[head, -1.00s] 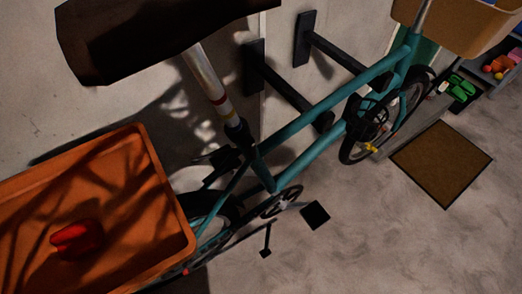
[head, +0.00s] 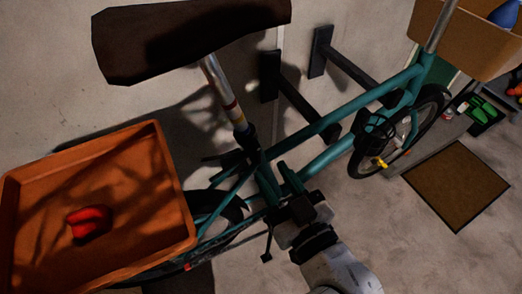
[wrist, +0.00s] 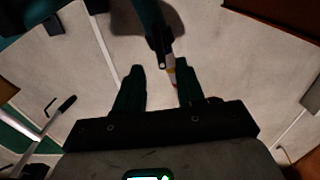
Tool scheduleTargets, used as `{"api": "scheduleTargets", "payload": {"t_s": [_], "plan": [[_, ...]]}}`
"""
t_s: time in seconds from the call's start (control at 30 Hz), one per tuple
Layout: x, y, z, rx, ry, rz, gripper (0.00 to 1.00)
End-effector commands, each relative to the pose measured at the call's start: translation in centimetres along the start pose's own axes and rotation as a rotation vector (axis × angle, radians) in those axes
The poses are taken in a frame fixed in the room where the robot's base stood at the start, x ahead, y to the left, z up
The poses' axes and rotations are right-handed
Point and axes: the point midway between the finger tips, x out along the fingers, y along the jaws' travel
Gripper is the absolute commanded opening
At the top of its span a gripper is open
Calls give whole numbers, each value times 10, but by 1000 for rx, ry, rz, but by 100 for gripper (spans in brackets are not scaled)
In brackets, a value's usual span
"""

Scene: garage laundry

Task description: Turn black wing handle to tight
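The teal bike (head: 325,157) stands beside the wall, its brown saddle (head: 190,38) on a silver seat post (head: 217,85) with coloured bands. A black clamp (head: 246,136) sits where the post enters the frame; dark parts jut to its left, and I cannot tell which is the wing handle. My gripper (head: 276,170) is in front of the frame, just below the clamp. In the wrist view its two fingers (wrist: 158,70) are apart with nothing between them. The clamp (wrist: 166,62) and banded post show beyond them, nearer the right finger.
An orange crate (head: 150,215) with a red object (head: 88,224) sits over the rear wheel. A cardboard-coloured front basket (head: 470,38) is at the upper right. Black wall brackets (head: 345,62) reach toward the frame. A brown mat (head: 458,187) lies on open floor.

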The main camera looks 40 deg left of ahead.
Motion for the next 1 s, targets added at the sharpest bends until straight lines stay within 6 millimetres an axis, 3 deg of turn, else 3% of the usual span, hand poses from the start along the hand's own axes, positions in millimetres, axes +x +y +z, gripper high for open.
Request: {"api": "scheduleTargets", "payload": {"t_s": [0.1, 0.3, 0.77, 1.0], "plan": [[23, 0, -2, 1, -1, -2, 38], [49, 0, -1, 0, -2, -1, 38], [60, 0, 1, 0, -2, 0, 38], [60, 0, 1, 0, -2, 0, 15]]}}
